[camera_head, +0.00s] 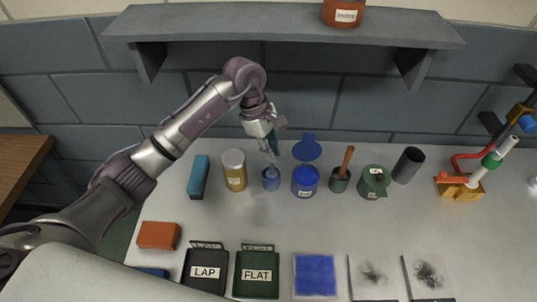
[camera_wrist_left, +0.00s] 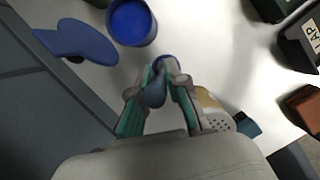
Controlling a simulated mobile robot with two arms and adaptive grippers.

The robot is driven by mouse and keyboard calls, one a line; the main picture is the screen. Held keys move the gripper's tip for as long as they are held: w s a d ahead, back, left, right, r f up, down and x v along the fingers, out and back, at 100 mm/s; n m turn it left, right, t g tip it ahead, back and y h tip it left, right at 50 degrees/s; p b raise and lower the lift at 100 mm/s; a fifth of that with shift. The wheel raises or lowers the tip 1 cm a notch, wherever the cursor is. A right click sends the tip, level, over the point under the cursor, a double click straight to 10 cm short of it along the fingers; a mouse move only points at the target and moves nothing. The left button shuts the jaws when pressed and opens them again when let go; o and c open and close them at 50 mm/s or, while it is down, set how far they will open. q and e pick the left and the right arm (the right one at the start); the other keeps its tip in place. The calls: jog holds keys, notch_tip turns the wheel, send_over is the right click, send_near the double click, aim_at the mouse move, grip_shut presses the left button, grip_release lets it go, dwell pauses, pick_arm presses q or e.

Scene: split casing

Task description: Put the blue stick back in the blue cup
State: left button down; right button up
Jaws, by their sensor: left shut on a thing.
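The small blue cup (camera_head: 271,181) stands on the table in the head view, between a yellow-brown jar and a larger blue pot. In the left wrist view only part of its blue rim (camera_wrist_left: 163,59) shows beyond the fingertips. My left gripper (camera_head: 270,149) is above this cup, pointing down. In the left wrist view its teal-lined fingers (camera_wrist_left: 160,88) are shut on the blue stick (camera_wrist_left: 154,92), which is seen nearly end-on. The stick's lower end is hidden, and I cannot tell whether it is inside the cup. My right gripper is not in view.
The jar (camera_head: 234,170) and the blue pot (camera_head: 305,181) stand close on either side, with the pot's blue lid (camera_head: 307,149) behind. A mortar (camera_head: 340,180) and green pot (camera_head: 374,182) are farther right. A shelf (camera_head: 290,27) overhangs the back. The table's middle is clear.

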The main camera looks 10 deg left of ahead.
pick_arm(q)
jog(key=shift+a+x, duration=0.2)
jog(key=shift+x, duration=0.8)
jog(key=shift+w+a+f, duration=0.1)
jog(key=shift+a+f, duration=0.05)
jog(key=shift+f, duration=0.2)
jog(key=shift+w+a, duration=0.15)
jog(key=shift+f+b, duration=0.1)
jog(key=shift+b, duration=0.3)
jog(key=c, duration=1.2)
grip_release()
jog(key=shift+r+p, duration=0.35)
jog(key=shift+p, duration=0.05)
jog(key=shift+w+a+r+b, duration=0.65)
jog(key=shift+a+b, duration=0.65)
jog(key=shift+a, duration=0.9)
jog(key=shift+w+a+r+b, duration=0.35)
jog(key=shift+a+r+b, duration=0.7)
jog(key=shift+a, duration=1.1)
jog(key=shift+w+a+r+b, duration=0.5)
jog(key=shift+a+b, duration=1.05)
jog(key=shift+a, duration=0.65)
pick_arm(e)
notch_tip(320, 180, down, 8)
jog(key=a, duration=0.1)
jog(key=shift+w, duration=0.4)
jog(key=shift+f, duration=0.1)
